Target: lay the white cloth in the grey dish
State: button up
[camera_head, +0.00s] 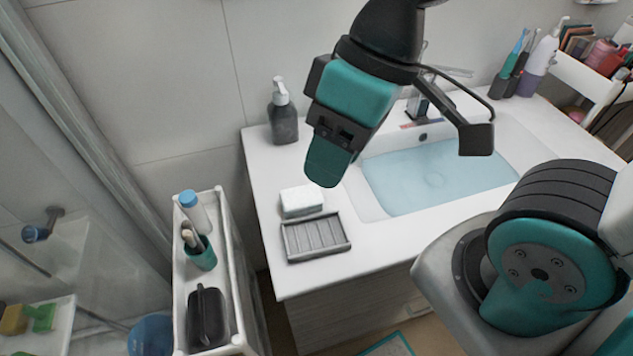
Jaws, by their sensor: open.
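The white cloth (302,201) is a small folded block lying on the white counter. The grey dish (316,238) is a ribbed rectangular tray on the counter just in front of the cloth; it looks empty. The cloth sits right behind the dish's back edge; I cannot tell whether they touch. My gripper (328,166) hangs above the counter, over and slightly right of the cloth, pointing down. It is open with nothing seen in it. Its far finger is mostly hidden behind the near one.
A dark soap dispenser (284,118) stands behind the cloth. The sink basin (440,178) with a tap lies to the right. A narrow white cart (226,290) with a bottle, a teal cup and a black case stands left of the counter. The counter's front left is clear.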

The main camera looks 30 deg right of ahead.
aim_at(315, 235)
jog(key=k, duration=1.6)
jog(key=u, duration=0.6)
jog(key=i, duration=1.45)
jog(key=z, duration=0.95)
